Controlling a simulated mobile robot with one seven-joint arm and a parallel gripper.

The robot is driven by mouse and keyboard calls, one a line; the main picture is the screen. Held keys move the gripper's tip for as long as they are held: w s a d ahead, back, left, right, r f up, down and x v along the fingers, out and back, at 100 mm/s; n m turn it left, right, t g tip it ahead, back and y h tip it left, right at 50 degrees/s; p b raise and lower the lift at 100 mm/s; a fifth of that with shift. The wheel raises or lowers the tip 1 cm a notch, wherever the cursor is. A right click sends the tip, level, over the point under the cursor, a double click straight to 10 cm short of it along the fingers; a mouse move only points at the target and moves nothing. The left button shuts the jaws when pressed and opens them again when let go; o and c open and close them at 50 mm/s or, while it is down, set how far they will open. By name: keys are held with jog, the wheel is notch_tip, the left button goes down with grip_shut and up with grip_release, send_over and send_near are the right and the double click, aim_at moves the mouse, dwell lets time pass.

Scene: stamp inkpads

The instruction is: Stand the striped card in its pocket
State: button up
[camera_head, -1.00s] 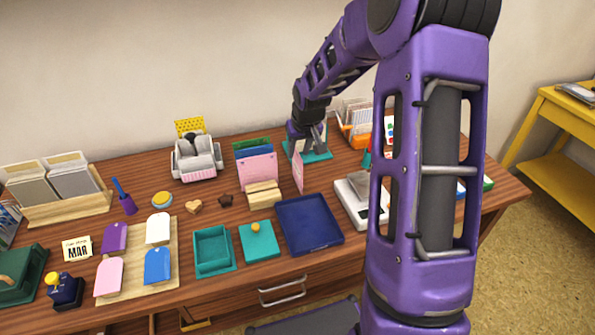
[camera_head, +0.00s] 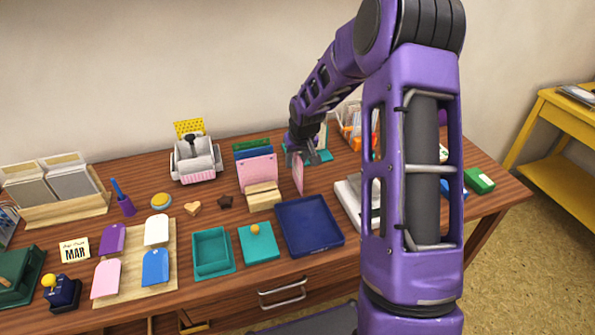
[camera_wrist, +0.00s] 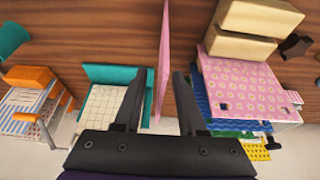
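A thin pink card (camera_head: 298,176) stands upright on the table. In the wrist view the pink card (camera_wrist: 165,50) is edge-on, so I cannot tell whether it is striped. My gripper (camera_head: 299,157) is just above and behind it; in the wrist view my gripper (camera_wrist: 158,88) is open, with one finger on each side of the card and gaps showing. A holder of upright patterned cards stands to the left, with a pink dotted card (camera_head: 257,170) in front; the wrist view also shows a blue wavy card (camera_wrist: 205,102). I cannot tell which slot is the pocket.
Wooden blocks (camera_head: 263,196) sit before the card holder. A teal stand (camera_wrist: 120,75) is close beside my gripper. An orange rack with sheets (camera_wrist: 28,78) is farther over. A navy tray (camera_head: 309,226) lies in front, and a grey-white device (camera_head: 352,203) to the right.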

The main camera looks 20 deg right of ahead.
jog(key=shift+f, duration=0.2)
jog(key=shift+c, duration=0.2)
grip_shut()
